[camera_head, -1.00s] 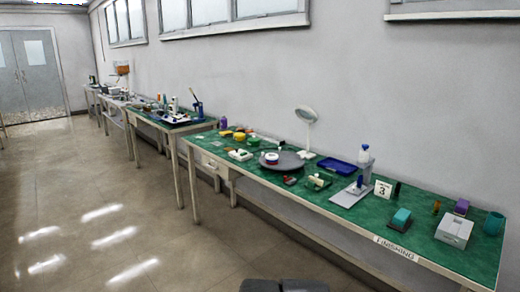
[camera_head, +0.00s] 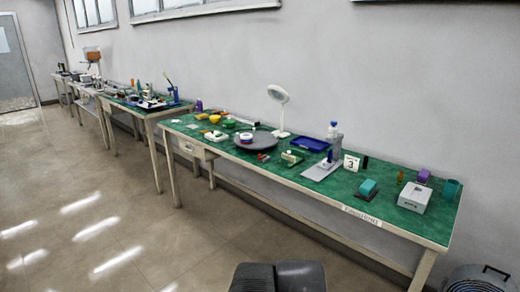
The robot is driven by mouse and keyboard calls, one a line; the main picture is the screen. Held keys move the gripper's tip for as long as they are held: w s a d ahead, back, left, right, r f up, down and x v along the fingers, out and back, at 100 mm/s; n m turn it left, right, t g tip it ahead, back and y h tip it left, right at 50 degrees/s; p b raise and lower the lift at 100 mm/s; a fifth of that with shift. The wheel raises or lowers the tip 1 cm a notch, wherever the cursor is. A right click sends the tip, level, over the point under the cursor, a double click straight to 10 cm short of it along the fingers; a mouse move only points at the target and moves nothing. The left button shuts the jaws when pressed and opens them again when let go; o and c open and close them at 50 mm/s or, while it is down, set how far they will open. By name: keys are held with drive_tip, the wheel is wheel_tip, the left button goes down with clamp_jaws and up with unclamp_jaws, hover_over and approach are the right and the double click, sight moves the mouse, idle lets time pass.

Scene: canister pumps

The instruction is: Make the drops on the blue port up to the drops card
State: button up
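A white card (camera_head: 351,163) with a black 3 stands upright near the right part of the green-topped bench (camera_head: 300,193); its smaller print is unreadable. At this size I cannot make out a blue port or any drops. My gripper's fingers do not show; only dark grey parts of my own body show at the bottom centre.
The bench also holds a round grey tray (camera_head: 256,141), a blue tray (camera_head: 308,144), a magnifier lamp (camera_head: 279,105), a teal-topped block (camera_head: 367,188) and a grey box (camera_head: 413,197). A round grey device (camera_head: 482,280) stands at bottom right. The floor before the bench is clear.

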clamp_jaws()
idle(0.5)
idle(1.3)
